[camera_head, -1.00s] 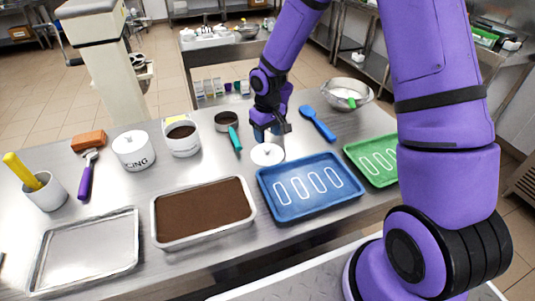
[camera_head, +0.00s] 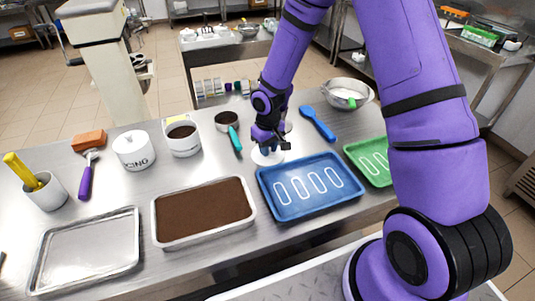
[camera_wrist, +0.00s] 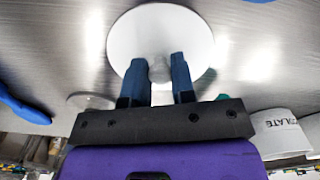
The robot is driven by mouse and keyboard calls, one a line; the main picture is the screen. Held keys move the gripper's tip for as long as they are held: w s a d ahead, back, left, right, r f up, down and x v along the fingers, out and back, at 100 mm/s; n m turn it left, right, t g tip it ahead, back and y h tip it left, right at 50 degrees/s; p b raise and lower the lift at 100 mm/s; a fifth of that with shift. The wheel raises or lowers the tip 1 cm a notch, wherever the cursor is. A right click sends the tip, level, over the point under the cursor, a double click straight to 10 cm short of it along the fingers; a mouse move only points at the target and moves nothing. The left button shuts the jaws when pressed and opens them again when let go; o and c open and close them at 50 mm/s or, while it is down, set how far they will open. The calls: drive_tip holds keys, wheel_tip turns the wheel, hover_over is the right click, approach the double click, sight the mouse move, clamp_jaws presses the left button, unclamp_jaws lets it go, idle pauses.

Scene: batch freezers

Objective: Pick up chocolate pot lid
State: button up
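The white round lid (camera_head: 262,160) lies flat on the steel table, left of the blue tray; it also shows in the wrist view (camera_wrist: 125,45). Its small round knob (camera_wrist: 160,70) stands between my two blue fingers. My gripper (camera_head: 268,149) is low over the lid and partly covers it in the head view. In the wrist view my gripper (camera_wrist: 159,75) is open, one finger on each side of the knob with a narrow gap. The open chocolate pot (camera_head: 188,146), white with dark contents, stands further left; its printed side shows in the wrist view (camera_wrist: 280,140).
The blue tray (camera_head: 265,194) is close to the right of the lid. A blue spatula (camera_head: 318,122), a teal-handled tool (camera_head: 235,140) and a metal bowl (camera_head: 348,92) lie around it. The icing pot (camera_head: 133,150) and brown-filled tray (camera_head: 155,225) are left.

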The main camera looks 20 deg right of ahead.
drive_tip(key=shift+c, duration=1.1)
drive_tip(key=shift+r, duration=0.1)
